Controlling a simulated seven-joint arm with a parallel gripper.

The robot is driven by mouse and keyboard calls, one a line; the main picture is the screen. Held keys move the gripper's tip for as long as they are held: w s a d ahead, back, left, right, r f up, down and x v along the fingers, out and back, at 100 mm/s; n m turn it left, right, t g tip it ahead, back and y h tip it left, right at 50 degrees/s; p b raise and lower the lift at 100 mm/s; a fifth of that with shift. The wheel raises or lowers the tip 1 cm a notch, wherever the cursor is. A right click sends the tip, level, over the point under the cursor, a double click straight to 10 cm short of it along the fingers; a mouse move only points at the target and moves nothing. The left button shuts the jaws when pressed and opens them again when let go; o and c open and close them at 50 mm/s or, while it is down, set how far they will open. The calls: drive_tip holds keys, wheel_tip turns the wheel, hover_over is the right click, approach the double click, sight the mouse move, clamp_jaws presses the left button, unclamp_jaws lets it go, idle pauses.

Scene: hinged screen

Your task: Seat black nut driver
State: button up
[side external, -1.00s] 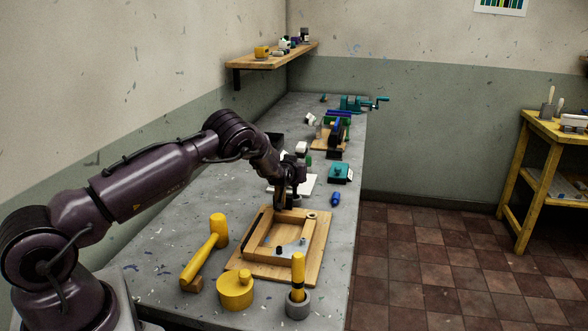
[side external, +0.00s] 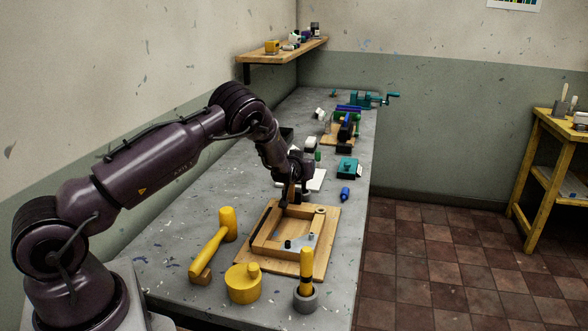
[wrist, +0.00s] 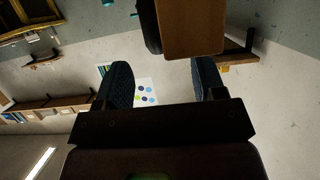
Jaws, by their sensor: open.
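I cannot pick out the black nut driver for certain in either view. My gripper (side external: 294,200) hangs over the far left side of a wooden frame on a board (side external: 320,262) in the side view. Its fingers are small and dark there, and I cannot tell its exact height. In the wrist view my gripper (wrist: 160,68) is open, its two dark fingers spread with nothing between them but distant wall. A brown wooden block (wrist: 193,28) with a black part at its left shows beyond the fingers at the top.
A blue piece (side external: 345,194) and a teal box (side external: 347,168) lie beyond the board. A vise (side external: 372,99) is at the far end.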

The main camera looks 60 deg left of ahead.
drive_tip(key=v, duration=0.9)
drive_tip(key=shift+f, duration=0.2)
wheel_tip(320, 180, down, 4)
drive_tip(key=s+d+g+h, duration=0.2)
drive_tip(key=s, duration=0.1)
drive_tip(key=s+d+r+m+g+h, duration=0.35)
drive_tip(key=s+d+h, duration=0.25)
drive_tip(key=d, duration=0.5)
drive_tip(key=s+d+r+m, duration=0.1)
drive_tip(key=s+d+r, duration=0.3)
drive_tip(key=s+r, duration=0.2)
drive_tip(key=s+d+r+m+t+h, duration=0.1)
drive_tip(key=s+d+r+m, duration=0.1)
drive_tip(key=s+d+r, duration=0.2)
drive_tip(key=s+d+r+m, duration=0.2)
drive_tip(key=s+d+r, duration=0.2)
drive_tip(key=s+r, duration=0.6)
drive_tip(key=shift+s+r+h, duration=0.2)
drive_tip(key=shift+r+h, duration=0.2)
drive_tip(key=shift+r, duration=0.15)
drive_tip(key=shift+m, duration=0.25)
